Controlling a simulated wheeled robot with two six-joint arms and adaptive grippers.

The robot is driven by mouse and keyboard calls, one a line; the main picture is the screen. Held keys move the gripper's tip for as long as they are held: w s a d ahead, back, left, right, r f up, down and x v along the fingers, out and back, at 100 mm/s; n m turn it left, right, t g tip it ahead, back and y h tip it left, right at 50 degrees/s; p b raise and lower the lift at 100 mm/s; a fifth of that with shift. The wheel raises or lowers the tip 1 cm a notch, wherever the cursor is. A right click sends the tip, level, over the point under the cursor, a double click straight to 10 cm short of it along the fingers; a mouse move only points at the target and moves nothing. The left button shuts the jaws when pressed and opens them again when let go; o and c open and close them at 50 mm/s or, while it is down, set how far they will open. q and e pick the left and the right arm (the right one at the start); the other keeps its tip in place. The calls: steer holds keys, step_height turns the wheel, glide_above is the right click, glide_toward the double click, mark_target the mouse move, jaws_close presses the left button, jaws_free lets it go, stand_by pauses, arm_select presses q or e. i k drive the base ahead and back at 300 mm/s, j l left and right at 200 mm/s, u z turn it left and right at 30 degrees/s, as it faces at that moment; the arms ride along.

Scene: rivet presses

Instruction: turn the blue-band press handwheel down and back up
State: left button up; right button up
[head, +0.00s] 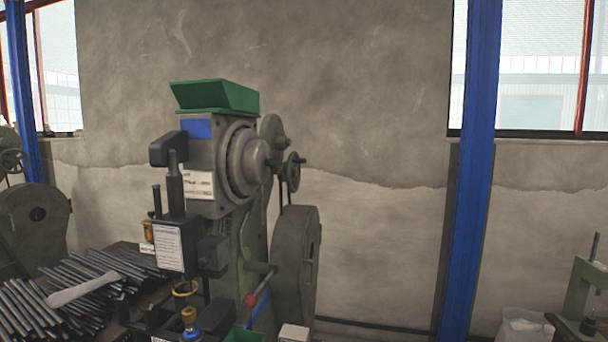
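The blue-band press (240,235) stands left of centre, with a blue patch (197,128) on the upper front of its grey head. A small dark handwheel (292,171) with a short crank handle sits at the right side of the head, beside the large round hub (248,160). A large grey flywheel (296,255) is below it. Neither of my grippers shows in the head view, so I cannot see whether either touches the handwheel.
A green hopper (215,96) tops the press. Dark rods (60,295) lie on a bench at lower left. Another press (35,215) stands at far left. A blue post (472,170) stands right, with a green machine (585,290) beyond. The space right of the flywheel looks clear.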

mark_target(294, 172)
steer(key=i+l+u, duration=0.1)
steer(key=u, duration=0.3)
steer(key=i+l+u, duration=0.15)
steer(key=u, duration=0.2)
steer(key=i+l, duration=0.2)
steer(key=i+l+u, duration=0.15)
steer(key=l, duration=0.25)
steer(key=i+l, duration=0.25)
steer(key=i+l+u, duration=0.15)
steer(key=l, duration=0.25)
steer(key=i+l, duration=0.25)
steer(key=i+l+u, duration=0.1)
steer(key=l, duration=0.35)
steer(key=i+l+u, duration=0.1)
steer(key=i+l, duration=0.15)
steer(key=l, duration=0.1)
